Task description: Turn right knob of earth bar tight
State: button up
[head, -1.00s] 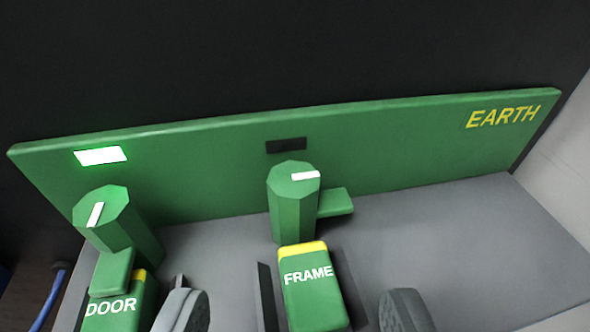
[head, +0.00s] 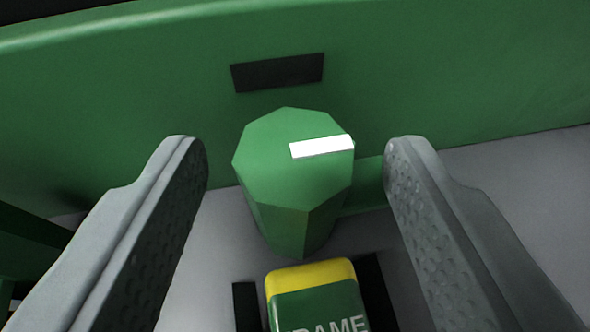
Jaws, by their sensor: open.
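The right knob (head: 290,180) is a green faceted post above the FRAME block. The white mark (head: 322,147) on its top points to the right. A green tab (head: 365,185) sticks out at its right side, partly behind my finger. My gripper (head: 296,150) is open, with one grey dimpled finger on each side of the knob and a visible gap to it on both sides. The green earth bar panel (head: 450,70) stands behind. The indicator window (head: 278,73) above this knob is dark.
The green FRAME block (head: 318,305) with a yellow end lies in front of the knob, between dark slots. Part of a dark green shape (head: 30,225) shows at the left edge. Grey surface (head: 535,180) is bare at the right.

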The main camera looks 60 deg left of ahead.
jog(key=c, duration=1)
jog(key=shift+s, duration=0.1)
jog(key=shift+s+a+m+t+h, duration=0.1)
jog(key=shift+m+t+h, duration=0.35)
jog(key=shift+m+t, duration=0.25)
jog(key=shift+s+a+m+t+h, duration=0.1)
jog(key=shift+m+t+h, duration=0.35)
jog(key=shift+m+t, duration=0.2)
jog(key=shift+s+a+m+t+h, duration=0.15)
jog(key=shift+m+t+h, duration=0.7)
jog(key=shift+m+h, duration=0.85)
jog(key=shift+m, duration=0.05)
jog(key=o, duration=1)
jog(key=shift+t, duration=0.3)
